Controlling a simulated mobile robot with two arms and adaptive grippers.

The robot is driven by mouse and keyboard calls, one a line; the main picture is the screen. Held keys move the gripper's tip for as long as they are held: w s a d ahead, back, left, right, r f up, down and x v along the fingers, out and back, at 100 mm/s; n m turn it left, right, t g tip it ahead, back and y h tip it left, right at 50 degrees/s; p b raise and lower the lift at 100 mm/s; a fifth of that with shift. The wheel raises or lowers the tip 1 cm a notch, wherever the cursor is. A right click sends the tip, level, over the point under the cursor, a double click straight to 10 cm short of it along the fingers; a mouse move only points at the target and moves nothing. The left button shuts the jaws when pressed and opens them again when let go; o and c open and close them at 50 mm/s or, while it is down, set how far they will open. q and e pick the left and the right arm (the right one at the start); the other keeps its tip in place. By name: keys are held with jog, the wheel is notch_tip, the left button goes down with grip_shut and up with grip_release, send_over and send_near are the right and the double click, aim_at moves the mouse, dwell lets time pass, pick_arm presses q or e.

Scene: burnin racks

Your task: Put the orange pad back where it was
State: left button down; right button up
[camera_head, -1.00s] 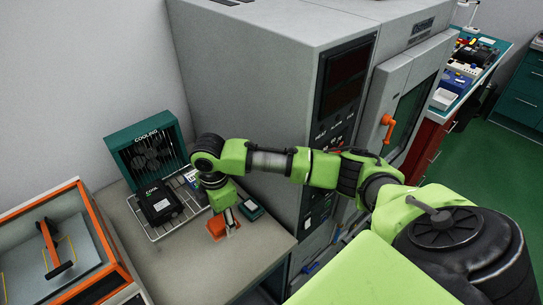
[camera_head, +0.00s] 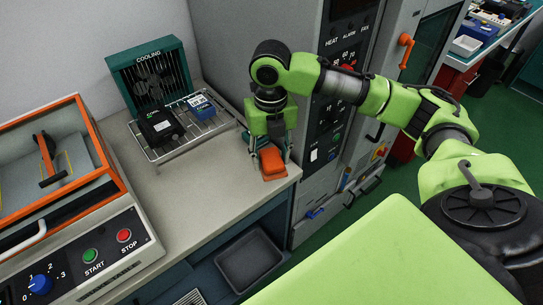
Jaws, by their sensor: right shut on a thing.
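The orange pad (camera_head: 273,168) is between the fingers of my right gripper (camera_head: 270,157), which is shut on it. The pad is over the front right corner of the grey bench top (camera_head: 196,185). I cannot tell whether it touches the bench. A dark green item (camera_head: 245,138) lies on the bench just behind the gripper and is partly hidden by it. My left gripper is not in view.
A wire rack (camera_head: 172,151) holds a black block (camera_head: 160,126) and a blue-labelled block (camera_head: 200,104) before the green cooling fan (camera_head: 148,75). A grey cabinet with controls (camera_head: 325,120) stands close on the right. An orange-framed machine (camera_head: 117,185) stands left.

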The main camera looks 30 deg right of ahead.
aim_at(271, 148)
jog(key=w, duration=0.1)
jog(key=w+d+f, duration=0.2)
jog(key=shift+w+d, duration=0.25)
jog(key=shift+w, duration=0.05)
jog(key=w+f, duration=0.1)
jog(key=w+d+f, duration=0.1)
jog(key=f, duration=0.1)
jog(key=w+d+f+p, duration=0.1)
jog(key=f, duration=0.1)
jog(key=shift+w+d+f, duration=0.15)
jog(key=shift+w+f, duration=0.05)
jog(key=shift+w, duration=0.1)
notch_tip(271, 148, down, 3)
jog(key=shift+w+d+r+p, duration=0.1)
jog(key=shift+p, duration=0.35)
jog(key=shift+f, duration=0.35)
jog(key=shift+f, duration=0.15)
jog(key=o, duration=1)
notch_tip(271, 148, up, 12)
jog(key=shift+r+b, duration=0.2)
jog(key=shift+b, duration=0.65)
